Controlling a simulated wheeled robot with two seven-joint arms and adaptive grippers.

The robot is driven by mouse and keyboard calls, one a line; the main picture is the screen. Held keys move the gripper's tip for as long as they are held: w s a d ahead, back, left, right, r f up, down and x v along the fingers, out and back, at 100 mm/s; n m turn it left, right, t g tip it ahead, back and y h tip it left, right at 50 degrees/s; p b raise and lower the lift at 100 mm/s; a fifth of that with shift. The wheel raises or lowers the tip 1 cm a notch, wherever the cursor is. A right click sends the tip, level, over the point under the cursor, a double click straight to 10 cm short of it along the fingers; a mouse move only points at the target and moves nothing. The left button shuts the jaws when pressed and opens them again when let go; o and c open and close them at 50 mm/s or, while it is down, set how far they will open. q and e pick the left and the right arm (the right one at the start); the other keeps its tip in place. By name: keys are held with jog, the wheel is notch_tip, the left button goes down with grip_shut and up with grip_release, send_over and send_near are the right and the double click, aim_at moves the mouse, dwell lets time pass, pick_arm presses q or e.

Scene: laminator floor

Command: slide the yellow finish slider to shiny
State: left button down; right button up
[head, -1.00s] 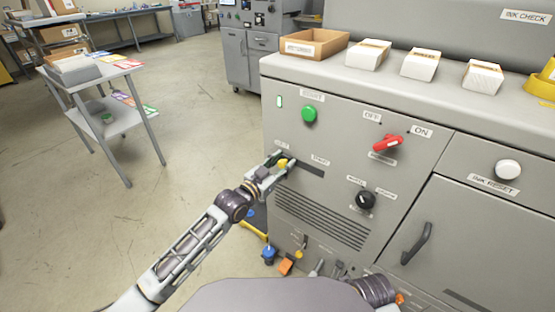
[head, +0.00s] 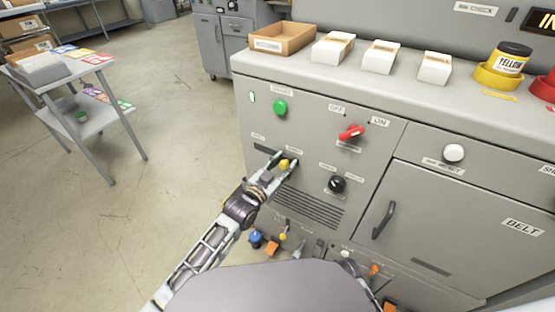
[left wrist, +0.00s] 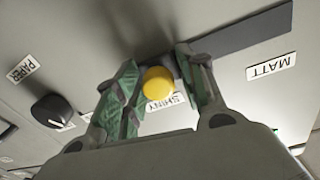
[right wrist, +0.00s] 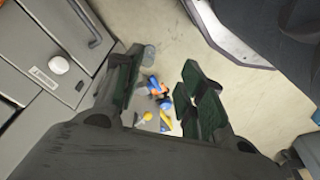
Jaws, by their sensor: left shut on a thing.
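The yellow finish slider (head: 284,165) is a round knob on the front panel of the grey machine. In the head view it is at the right end of its dark slot (head: 262,149). In the left wrist view the yellow knob (left wrist: 158,85) is beside the SHINY label (left wrist: 166,101), and the slot runs away toward the MATT label (left wrist: 271,67). My left gripper (head: 286,161) is shut on the knob, with a finger on either side. My right gripper (right wrist: 162,60) is open and empty, away from the panel.
Around the slider are a green button (head: 280,108), a red switch (head: 351,132) and a black knob (head: 337,184). A vent lies below it. A cardboard tray (head: 282,38) and white boxes stand on the machine's top. Floor at left is clear up to the grey table (head: 85,66).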

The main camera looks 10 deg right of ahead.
pick_arm(q)
jog(key=shift+s+d+f+p, duration=0.15)
jog(key=shift+s+d+p, duration=0.35)
jog(key=shift+s+d, duration=0.4)
pick_arm(e)
jog(key=shift+s+d+f, duration=0.1)
jog(key=shift+d+f, duration=0.05)
jog(key=shift+f, duration=0.45)
jog(key=shift+s+d+f, duration=0.1)
jog(key=shift+f, duration=0.5)
pick_arm(q)
jog(key=shift+w+d, duration=0.1)
jog(key=shift+d, duration=0.05)
jog(key=c, duration=1.1)
grip_release()
jog(key=shift+c, duration=0.2)
jog(key=shift+d, duration=0.1)
jog(key=v, duration=1.2)
pick_arm(e)
jog(key=shift+r, duration=0.1)
